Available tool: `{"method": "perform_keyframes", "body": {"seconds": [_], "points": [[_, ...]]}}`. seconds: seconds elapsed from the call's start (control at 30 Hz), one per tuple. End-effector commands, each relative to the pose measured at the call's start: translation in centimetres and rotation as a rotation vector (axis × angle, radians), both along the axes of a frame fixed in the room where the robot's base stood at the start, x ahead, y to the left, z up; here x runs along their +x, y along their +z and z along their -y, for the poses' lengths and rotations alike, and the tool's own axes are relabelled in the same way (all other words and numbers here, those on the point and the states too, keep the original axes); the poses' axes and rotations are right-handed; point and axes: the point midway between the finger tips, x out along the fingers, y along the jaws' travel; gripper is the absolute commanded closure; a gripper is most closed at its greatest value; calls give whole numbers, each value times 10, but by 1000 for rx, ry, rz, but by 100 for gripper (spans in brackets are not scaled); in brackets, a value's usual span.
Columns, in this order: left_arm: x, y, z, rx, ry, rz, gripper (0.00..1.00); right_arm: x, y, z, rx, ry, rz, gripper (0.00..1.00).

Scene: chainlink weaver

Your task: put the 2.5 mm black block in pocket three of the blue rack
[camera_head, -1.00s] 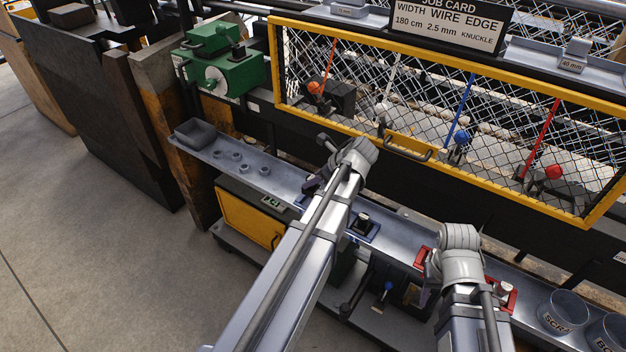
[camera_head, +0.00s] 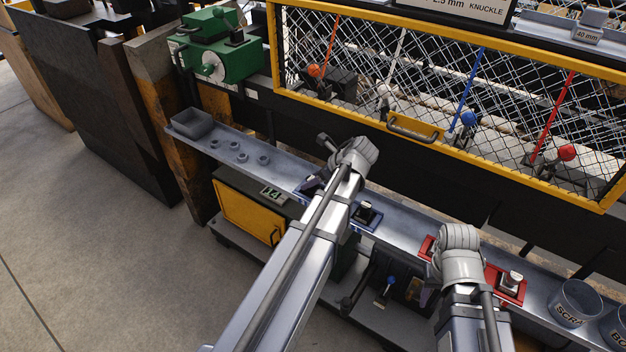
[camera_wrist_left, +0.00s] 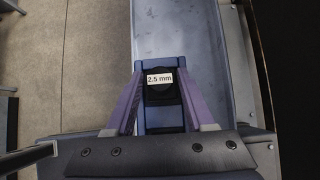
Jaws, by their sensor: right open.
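The black block (camera_wrist_left: 160,86), with a white "2.5 mm" label, shows in the left wrist view over the blue rack (camera_wrist_left: 159,64). My left gripper (camera_wrist_left: 160,72) has its purple fingers on either side of the block, with gaps visible between. In the head view the left gripper (camera_head: 314,182) is low over the shelf, and my arm hides part of the rack. Another dark block (camera_head: 365,211) sits on a blue base (camera_head: 371,228) right of that arm. I cannot make out which pocket is which. My right gripper (camera_head: 430,274) is open, mostly hidden by its wrist, near a red rack (camera_head: 509,290).
The narrow metal shelf (camera_head: 400,222) carries a grey tray (camera_head: 191,124), several small rings (camera_head: 241,157) and a scrap bin (camera_head: 574,303). A yellow-framed mesh guard (camera_head: 420,121) stands behind it. A green machine (camera_head: 219,58) is at back left. Floor at left is clear.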

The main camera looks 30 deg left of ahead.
Motion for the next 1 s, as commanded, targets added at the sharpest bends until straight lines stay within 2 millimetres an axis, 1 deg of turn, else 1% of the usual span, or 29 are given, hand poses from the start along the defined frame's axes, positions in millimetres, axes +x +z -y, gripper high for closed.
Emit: {"method": "perform_keyframes", "body": {"seconds": [0.03,0.1,0.17,0.43,0.57,0.67,0.8,0.83,0.87,1.0], "points": [[0,0,0,0,0,0,40,0,0,0,0,0,0,50],[0,0,0,-1,0,0,32,0,0,0,0,0,0,50],[0,0,0,-1,0,0,26,0,0,0,0,0,0,50],[0,1,1,-2,0,0,26,0,1,0,0,0,0,50],[-1,12,7,-2,0,0,26,0,12,0,0,0,0,50],[-2,26,17,-1,-2,-1,26,0,26,0,0,0,0,50],[-3,49,35,-1,-3,0,26,0,49,0,0,-1,0,50],[-3,41,44,-2,-5,0,26,0,41,0,0,-1,0,50],[-4,38,51,-2,-6,-1,26,0,38,0,0,-1,0,50],[-6,38,84,-1,-5,0,26,0,38,0,0,-1,0,50]]}}
